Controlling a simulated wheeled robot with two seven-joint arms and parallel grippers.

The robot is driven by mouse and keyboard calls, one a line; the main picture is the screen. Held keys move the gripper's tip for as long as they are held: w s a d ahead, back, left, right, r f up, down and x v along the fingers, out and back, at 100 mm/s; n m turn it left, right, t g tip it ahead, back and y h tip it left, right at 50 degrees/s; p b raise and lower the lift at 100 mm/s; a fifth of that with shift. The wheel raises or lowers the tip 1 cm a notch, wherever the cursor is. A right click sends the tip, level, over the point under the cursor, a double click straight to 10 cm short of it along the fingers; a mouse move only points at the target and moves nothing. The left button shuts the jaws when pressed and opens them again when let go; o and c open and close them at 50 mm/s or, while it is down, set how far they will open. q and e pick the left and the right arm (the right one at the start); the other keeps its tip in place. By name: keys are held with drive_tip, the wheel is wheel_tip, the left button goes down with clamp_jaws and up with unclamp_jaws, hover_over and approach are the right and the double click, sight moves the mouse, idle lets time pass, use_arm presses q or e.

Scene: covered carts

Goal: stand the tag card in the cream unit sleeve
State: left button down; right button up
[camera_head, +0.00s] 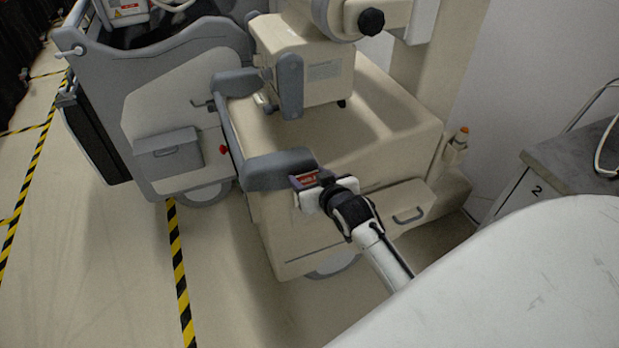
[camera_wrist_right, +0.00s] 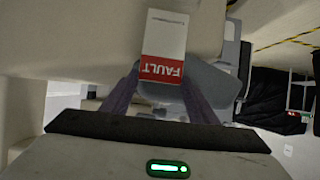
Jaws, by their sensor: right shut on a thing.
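My right gripper (camera_head: 312,188) is shut on the tag card (camera_head: 306,180), at the front left corner of the cream unit (camera_head: 362,150). In the right wrist view the card (camera_wrist_right: 166,42) is white with a red band reading FAULT, upside down there. Its red end sits between the fingertips (camera_wrist_right: 162,90), and its white end points away from the gripper. The card is close to the unit's grey handle (camera_head: 275,170); I cannot tell whether they touch. I cannot make out the sleeve for certain. My left gripper is out of view.
A grey cart (camera_head: 170,110) stands left of the cream unit. A grey-topped cabinet (camera_head: 570,155) stands at right.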

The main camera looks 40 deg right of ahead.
drive_tip(key=shift+f+b, duration=0.65)
drive_tip(key=shift+f, duration=0.4)
wheel_tip(320, 180, down, 3)
drive_tip(key=shift+r+b, duration=0.1)
drive_tip(key=shift+b, duration=0.65)
